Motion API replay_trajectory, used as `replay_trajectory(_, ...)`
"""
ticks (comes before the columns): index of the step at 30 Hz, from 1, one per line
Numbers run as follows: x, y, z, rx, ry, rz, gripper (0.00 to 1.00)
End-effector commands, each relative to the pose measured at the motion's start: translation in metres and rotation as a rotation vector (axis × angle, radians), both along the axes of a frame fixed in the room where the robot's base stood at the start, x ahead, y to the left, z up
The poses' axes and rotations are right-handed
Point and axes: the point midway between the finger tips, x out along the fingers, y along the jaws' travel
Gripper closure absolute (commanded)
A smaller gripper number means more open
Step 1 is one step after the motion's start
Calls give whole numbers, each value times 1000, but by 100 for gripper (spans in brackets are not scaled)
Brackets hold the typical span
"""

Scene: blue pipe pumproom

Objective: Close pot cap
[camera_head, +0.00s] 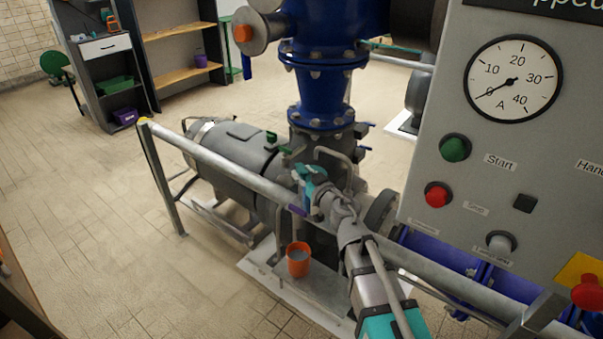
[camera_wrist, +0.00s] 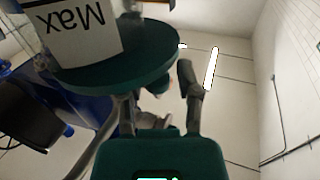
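A pale pot (camera_wrist: 75,38) marked "Max" fills the upper left of the wrist view, its lettering upside down. A dark green disc (camera_wrist: 120,68), which looks like the pot cap, lies against the end of the pot there. I cannot tell whether it is seated. My gripper (camera_wrist: 158,85) has its two fingers apart. The left finger is partly behind the disc, the right one stands clear of it. I cannot tell whether the left finger touches the disc. In the head view my gripper (camera_head: 306,176) is at the pump's rail, near small green parts (camera_head: 272,137); the pot is not clearly visible there.
A metal rail (camera_head: 215,160) runs in front of the grey motor (camera_head: 235,155) and blue pump (camera_head: 318,95). An orange bucket (camera_head: 298,262) stands on the plinth. A control panel (camera_head: 500,130) fills the right. The tiled floor at left is clear.

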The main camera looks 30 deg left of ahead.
Motion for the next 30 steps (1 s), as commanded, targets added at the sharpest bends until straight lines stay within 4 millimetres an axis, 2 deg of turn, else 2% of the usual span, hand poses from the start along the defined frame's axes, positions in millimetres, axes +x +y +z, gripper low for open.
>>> replay_trajectory(2, 0, 1, 0, 0, 1, 1, 36)
replay_trajectory(17, -3, -3, 1, 2, 1, 1, 36)
replay_trajectory(30, -28, -48, 1, 1, 2, 2, 36)
